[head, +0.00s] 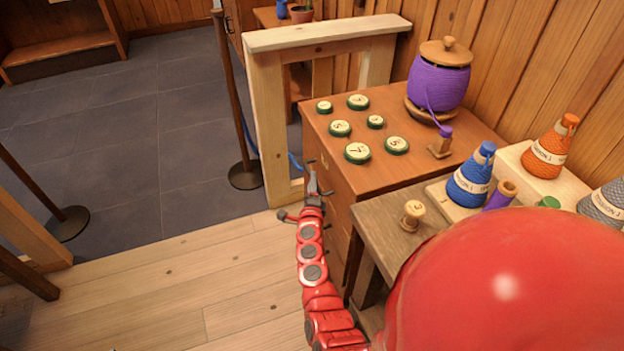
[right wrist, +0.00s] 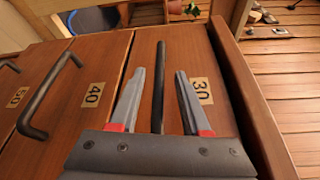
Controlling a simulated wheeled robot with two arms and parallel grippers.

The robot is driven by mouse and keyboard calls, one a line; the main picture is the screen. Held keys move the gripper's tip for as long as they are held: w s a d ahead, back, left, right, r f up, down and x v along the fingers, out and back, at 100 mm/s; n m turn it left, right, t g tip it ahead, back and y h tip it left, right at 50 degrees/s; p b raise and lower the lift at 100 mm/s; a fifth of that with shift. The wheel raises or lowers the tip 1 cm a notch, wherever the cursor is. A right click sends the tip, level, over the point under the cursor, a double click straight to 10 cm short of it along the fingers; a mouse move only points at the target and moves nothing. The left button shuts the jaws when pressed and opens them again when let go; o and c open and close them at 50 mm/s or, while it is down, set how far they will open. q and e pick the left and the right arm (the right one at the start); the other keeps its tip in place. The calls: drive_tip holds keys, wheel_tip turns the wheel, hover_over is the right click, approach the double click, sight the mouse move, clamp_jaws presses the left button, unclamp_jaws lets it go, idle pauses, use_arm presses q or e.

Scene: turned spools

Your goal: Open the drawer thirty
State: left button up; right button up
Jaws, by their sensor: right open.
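The drawer thirty (right wrist: 190,48) shows in the right wrist view, with a tan label reading 30 (right wrist: 202,91) on its wooden front. Its dark bar handle (right wrist: 160,60) lies between the two fingers of my right gripper (right wrist: 160,72), which is open; the fingers are apart from each other, one on each side of the bar. In the head view my right gripper (head: 317,182) is at the front face of the brown cabinet (head: 410,105); the drawer front and handle are mostly hidden there. The drawer looks shut. My left gripper is not in view.
Drawers labelled 40 (right wrist: 92,95) and 50 (right wrist: 17,97) sit beside it, with their own handles. Several numbered green-rimmed discs (head: 357,152) and a purple spool (head: 438,85) stand on the cabinet. A pale wooden frame (head: 265,120) and a post (head: 245,174) stand left. A workbench (head: 375,225) adjoins the cabinet.

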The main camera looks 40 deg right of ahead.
drive_tip(key=shift+b+x, duration=0.35)
drive_tip(key=shift+x, duration=1.25)
clamp_jaws()
